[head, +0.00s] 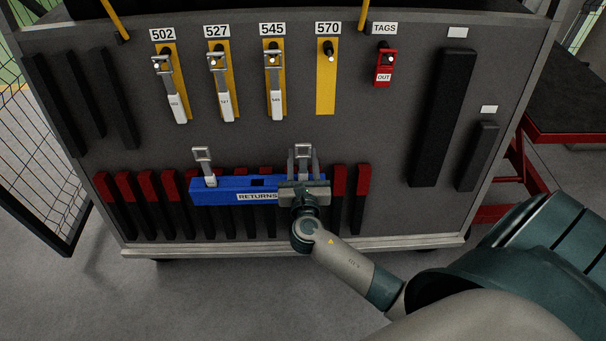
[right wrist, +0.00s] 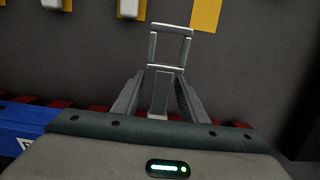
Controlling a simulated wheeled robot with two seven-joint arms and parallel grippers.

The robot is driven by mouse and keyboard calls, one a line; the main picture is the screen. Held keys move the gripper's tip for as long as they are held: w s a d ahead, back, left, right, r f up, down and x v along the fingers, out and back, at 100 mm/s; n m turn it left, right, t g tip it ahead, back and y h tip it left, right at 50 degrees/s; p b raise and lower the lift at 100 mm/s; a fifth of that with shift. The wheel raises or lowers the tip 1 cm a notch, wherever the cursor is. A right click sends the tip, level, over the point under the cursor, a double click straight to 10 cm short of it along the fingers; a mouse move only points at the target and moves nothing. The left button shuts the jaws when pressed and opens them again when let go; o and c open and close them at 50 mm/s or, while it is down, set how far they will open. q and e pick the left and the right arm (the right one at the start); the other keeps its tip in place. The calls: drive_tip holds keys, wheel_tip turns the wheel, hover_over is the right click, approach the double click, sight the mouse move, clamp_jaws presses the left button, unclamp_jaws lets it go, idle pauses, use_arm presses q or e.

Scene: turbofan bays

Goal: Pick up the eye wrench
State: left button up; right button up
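An eye wrench (head: 303,151), a grey tool with a square open eye on top, stands upright at the right end of the blue RETURNS holder (head: 224,184). In the right wrist view the eye wrench (right wrist: 171,46) rises between my fingers. My right gripper (head: 304,161) is around its shank, one finger on each side. In the right wrist view, the right gripper (right wrist: 160,80) looks open, with small gaps beside the shank. The wrench's lower end is hidden behind my gripper body. A similar eye-topped tool (head: 202,160) stands at the holder's left end. My left gripper is not in view.
Tools hang on pegs under 502 (head: 170,85), 527 (head: 223,85) and 545 (head: 275,85). The 570 peg (head: 327,85) is bare. A red OUT tag (head: 384,73) hangs beside it. Red-topped black bars (head: 129,200) line the lower panel.

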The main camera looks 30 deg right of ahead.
drive_tip(key=shift+w+d, duration=0.35)
drive_tip(key=shift+w, duration=0.2)
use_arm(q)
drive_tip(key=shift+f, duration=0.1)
use_arm(e)
clamp_jaws()
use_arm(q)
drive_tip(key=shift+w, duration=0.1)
use_arm(e)
drive_tip(key=shift+r, duration=0.1)
drive_tip(key=shift+r, duration=0.2)
use_arm(q)
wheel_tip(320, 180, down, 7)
drive_tip(key=p, duration=0.2)
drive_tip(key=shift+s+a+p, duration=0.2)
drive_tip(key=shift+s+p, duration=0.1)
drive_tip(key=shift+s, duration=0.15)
use_arm(e)
wheel_tip(320, 180, up, 10)
drive_tip(key=shift+f, duration=0.25)
